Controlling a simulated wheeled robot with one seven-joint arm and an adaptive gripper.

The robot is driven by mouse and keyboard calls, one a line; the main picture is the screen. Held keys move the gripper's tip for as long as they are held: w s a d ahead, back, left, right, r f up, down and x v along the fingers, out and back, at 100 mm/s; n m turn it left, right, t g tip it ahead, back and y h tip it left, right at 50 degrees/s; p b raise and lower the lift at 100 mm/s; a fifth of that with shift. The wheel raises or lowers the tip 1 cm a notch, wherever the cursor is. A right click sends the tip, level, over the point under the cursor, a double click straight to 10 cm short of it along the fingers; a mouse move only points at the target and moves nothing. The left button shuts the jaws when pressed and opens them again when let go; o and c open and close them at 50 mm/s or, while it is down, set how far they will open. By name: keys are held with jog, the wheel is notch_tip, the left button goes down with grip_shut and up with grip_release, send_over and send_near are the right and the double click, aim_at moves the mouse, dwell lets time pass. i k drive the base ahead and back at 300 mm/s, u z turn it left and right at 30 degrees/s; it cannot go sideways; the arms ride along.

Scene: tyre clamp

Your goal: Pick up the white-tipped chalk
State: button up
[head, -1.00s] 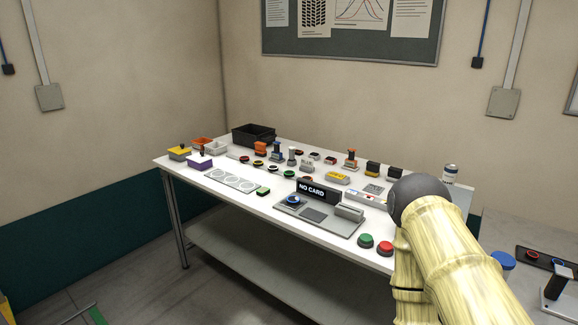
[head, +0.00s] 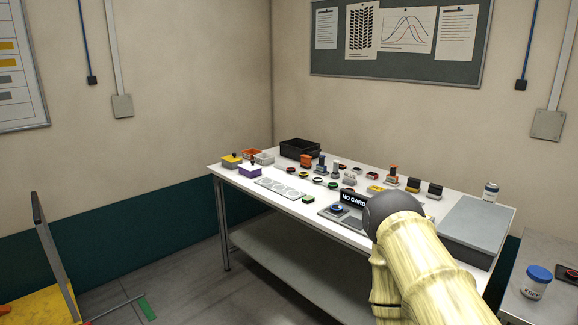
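I cannot make out a white-tipped chalk in the head view; things on the table are small at this distance. My own arm, pale yellow with a dark rounded joint, fills the lower right and hides part of the table. My gripper is not in view. The white table (head: 235,183) stands along the wall and carries many small objects, among them coloured stamps, ink pads and boxes.
A black bin (head: 300,148) stands at the table's back left. A blue-lidded jar (head: 536,282) stands on a second table at right. The floor (head: 190,275) at front left is mostly clear.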

aim_at(335, 170)
jog(key=u, duration=0.55)
jog(key=i, duration=1.65)
jog(key=z, duration=0.7)
